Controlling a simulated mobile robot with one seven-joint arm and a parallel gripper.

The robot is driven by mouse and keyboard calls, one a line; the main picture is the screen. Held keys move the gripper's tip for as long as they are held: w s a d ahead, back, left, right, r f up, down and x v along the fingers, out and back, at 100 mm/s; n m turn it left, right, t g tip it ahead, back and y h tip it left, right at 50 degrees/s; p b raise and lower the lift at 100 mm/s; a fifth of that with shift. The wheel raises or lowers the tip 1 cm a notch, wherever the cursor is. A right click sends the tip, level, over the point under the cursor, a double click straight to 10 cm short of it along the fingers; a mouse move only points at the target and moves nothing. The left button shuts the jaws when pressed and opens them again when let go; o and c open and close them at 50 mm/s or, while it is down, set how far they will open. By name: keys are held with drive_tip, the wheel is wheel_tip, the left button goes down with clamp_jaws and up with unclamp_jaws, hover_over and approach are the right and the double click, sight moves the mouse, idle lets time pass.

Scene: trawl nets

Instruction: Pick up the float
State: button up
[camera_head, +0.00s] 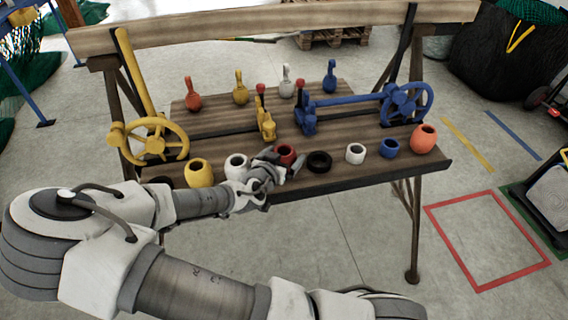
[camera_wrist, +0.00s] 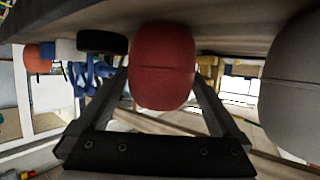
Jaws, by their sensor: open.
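A row of barrel-shaped floats stands along the front of the wooden bench. The red float (camera_head: 286,152) is in the middle of the row. My gripper (camera_head: 281,164) is at the front edge, right by the red float. In the wrist view, the red float (camera_wrist: 163,65) fills the space between my two dark fingers. My gripper (camera_wrist: 160,88) is open, with one finger on either side of it. I cannot tell whether the fingers touch it. My gripper hides the lower part of the red float in the head view.
Close neighbours are a white float (camera_head: 236,165) on the left and a black float (camera_head: 319,161) on the right. Yellow (camera_head: 199,173), white (camera_head: 355,153), blue (camera_head: 389,148) and orange (camera_head: 424,138) floats stand further out. Behind are a yellow handwheel (camera_head: 155,140) and a blue handwheel (camera_head: 408,103).

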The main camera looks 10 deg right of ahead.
drive_tip(key=c, duration=1.1)
drive_tip(key=shift+r, duration=0.15)
drive_tip(key=shift+c, duration=0.2)
drive_tip(key=s+a+r+p, duration=0.1)
drive_tip(key=s+r+p, duration=1)
drive_tip(key=p, duration=0.4)
drive_tip(key=shift+s, duration=0.2)
